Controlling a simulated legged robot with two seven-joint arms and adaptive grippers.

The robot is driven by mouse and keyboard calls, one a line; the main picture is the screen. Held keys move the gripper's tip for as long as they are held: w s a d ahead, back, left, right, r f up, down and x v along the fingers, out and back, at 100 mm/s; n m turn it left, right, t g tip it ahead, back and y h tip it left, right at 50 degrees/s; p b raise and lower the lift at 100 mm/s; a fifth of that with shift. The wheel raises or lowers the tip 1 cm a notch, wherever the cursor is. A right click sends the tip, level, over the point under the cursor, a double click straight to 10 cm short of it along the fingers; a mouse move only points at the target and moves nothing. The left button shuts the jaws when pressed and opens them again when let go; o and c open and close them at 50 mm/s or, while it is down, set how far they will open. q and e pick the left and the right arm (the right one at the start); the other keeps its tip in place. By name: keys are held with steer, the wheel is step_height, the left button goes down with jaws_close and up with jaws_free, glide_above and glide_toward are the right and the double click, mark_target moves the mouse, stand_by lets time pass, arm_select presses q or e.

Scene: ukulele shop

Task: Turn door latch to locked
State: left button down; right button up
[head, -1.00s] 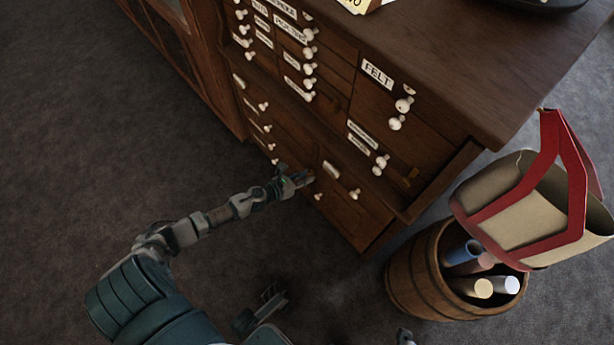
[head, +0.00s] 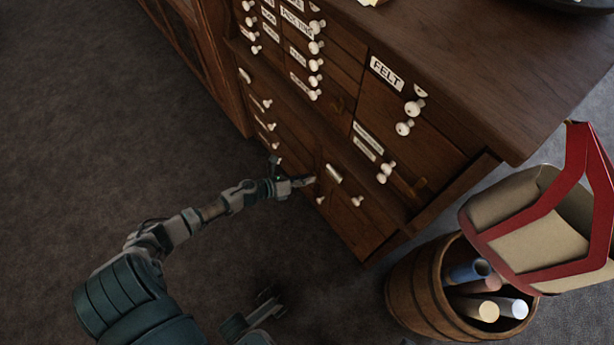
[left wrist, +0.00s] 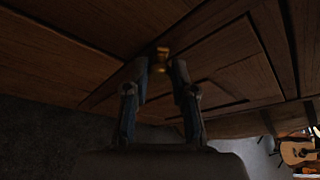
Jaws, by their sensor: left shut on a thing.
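The wooden cabinet (head: 340,215) has small doors low on its front. A small brass latch (left wrist: 161,57) shows in the left wrist view between my left fingertips, at the edge of a wooden door panel. My left gripper (head: 303,182) reaches the low doors from the left and is shut on the latch; its two fingers (left wrist: 160,75) also show in the left wrist view. In the head view the gripper hides the latch, and I cannot read its turn angle. A grey jointed part of mine (head: 255,315) is at the bottom, perhaps the right gripper; its jaw state is unclear.
White knobs (head: 357,201) and labelled drawers cover the cabinet front. A wooden barrel (head: 410,285) with rolled tubes stands at right, beside a red-trimmed beige holder (head: 530,230). Guitars (left wrist: 298,150) show at right in the left wrist view. The carpet (head: 90,130) at left is clear.

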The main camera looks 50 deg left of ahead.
arm_select(q)
steer(key=shift+s+f, duration=0.25)
steer(key=shift+f, duration=0.15)
stand_by(0.5)
steer(key=c, duration=1)
jaws_free()
steer(key=shift+a, duration=0.1)
steer(key=shift+o, duration=0.2)
steer(key=shift+w+r, duration=0.1)
steer(key=shift+r, duration=0.05)
steer(key=v, duration=1.2)
